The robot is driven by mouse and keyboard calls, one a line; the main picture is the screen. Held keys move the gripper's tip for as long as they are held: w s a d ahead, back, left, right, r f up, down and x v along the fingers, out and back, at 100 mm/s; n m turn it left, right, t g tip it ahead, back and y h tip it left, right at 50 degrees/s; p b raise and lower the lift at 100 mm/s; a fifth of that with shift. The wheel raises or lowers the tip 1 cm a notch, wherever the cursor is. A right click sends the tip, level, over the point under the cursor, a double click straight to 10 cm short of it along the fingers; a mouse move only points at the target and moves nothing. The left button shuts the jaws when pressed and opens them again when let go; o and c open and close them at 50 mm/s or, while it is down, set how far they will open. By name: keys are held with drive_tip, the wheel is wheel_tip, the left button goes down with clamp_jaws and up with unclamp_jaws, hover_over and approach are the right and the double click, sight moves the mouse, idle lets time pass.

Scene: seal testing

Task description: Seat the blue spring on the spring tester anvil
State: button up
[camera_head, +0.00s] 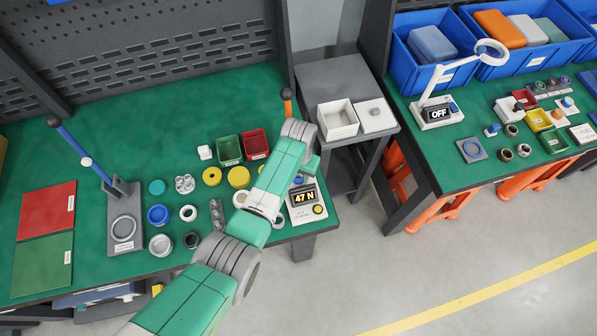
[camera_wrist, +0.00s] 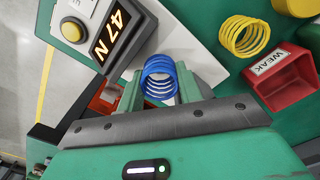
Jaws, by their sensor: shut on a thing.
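The blue spring (camera_wrist: 159,77) sits between the two green fingers of my gripper (camera_wrist: 160,88) in the wrist view, and the gripper is shut on it. The spring tester shows a white base (camera_wrist: 207,68) and a grey unit with a lit "47 N" display (camera_wrist: 110,33) beside the spring. The tester (camera_head: 305,204) is also in the head view at the table's right end, partly behind my arm. The anvil is hidden behind the spring and fingers, so I cannot tell whether the spring touches it.
A yellow spring (camera_wrist: 243,36) lies near the red bin marked "WEAK" (camera_wrist: 282,78). Rings and round parts lie left of my arm. A grey side stand (camera_head: 345,75) is right of the table.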

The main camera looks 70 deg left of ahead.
drive_tip(key=shift+f+b, duration=0.35)
drive_tip(key=shift+f, duration=0.25)
idle(0.4)
drive_tip(key=o, duration=1.1)
drive_tip(key=shift+c, duration=0.2)
wheel_tip(320, 180, up, 9)
drive_tip(key=p, duration=0.8)
